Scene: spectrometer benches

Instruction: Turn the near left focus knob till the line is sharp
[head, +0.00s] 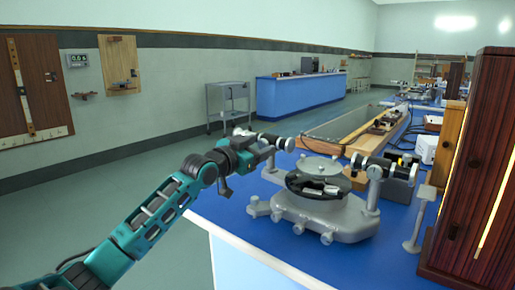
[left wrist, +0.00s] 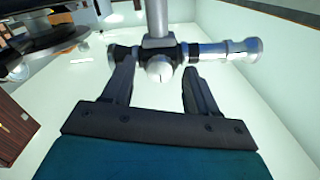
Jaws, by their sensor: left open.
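The spectrometer (head: 325,215) stands on the blue bench, with a grey base and a round dark table. A silver-and-black tube (head: 280,143) sits on its left side and also shows in the left wrist view (left wrist: 225,50). My left gripper (head: 262,150) is at this tube. In the left wrist view its two dark fingers (left wrist: 158,68) are apart, one on each side of a pale round knob (left wrist: 160,70) below the tube. I cannot tell whether either finger touches the knob. In the head view the knob is not clearly visible. My right gripper is not in view.
A second tube (head: 385,167) is on the spectrometer's right. A tall dark wooden cabinet (head: 472,170) stands close at the right, beside a small grey stand (head: 417,225). A long wooden-framed apparatus (head: 345,130) lies behind. The floor at left is free.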

